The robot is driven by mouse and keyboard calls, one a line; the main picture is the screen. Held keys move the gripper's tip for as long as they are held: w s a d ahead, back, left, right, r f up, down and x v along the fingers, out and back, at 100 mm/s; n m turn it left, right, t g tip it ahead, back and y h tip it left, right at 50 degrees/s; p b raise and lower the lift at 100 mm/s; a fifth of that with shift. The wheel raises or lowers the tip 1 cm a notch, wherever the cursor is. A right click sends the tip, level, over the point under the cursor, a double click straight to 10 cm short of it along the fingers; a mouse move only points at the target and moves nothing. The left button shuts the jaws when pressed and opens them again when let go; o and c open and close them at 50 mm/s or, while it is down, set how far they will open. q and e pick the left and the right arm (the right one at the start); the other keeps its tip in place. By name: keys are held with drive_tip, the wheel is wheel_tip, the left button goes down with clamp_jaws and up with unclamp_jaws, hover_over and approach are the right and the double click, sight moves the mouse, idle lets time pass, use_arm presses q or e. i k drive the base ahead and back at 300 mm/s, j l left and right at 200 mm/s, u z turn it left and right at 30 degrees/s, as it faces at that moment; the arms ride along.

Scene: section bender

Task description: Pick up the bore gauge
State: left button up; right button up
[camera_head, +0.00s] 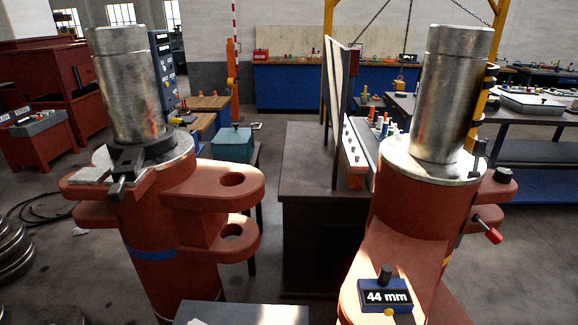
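A small dark blue block (385,297) marked "44 mm" sits on the sloping red front of the right-hand machine column. It has a black knob on top and a small yellow knob below. I cannot tell for certain whether this is the bore gauge. A black T-shaped part (124,168) lies at the front edge of the left column's top; its kind is also unclear. Neither of my grippers is in view.
Two red columns carry upright steel rollers, left (130,85) and right (452,95). Red lugs with round holes (233,180) jut from the left column. A dark cabinet (312,215) stands between them. A grey surface (240,314) shows at the bottom edge. A red-tipped lever (493,235) sticks out at right.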

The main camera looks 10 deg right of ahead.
sight(374, 295)
drive_tip(key=z, duration=1.15)
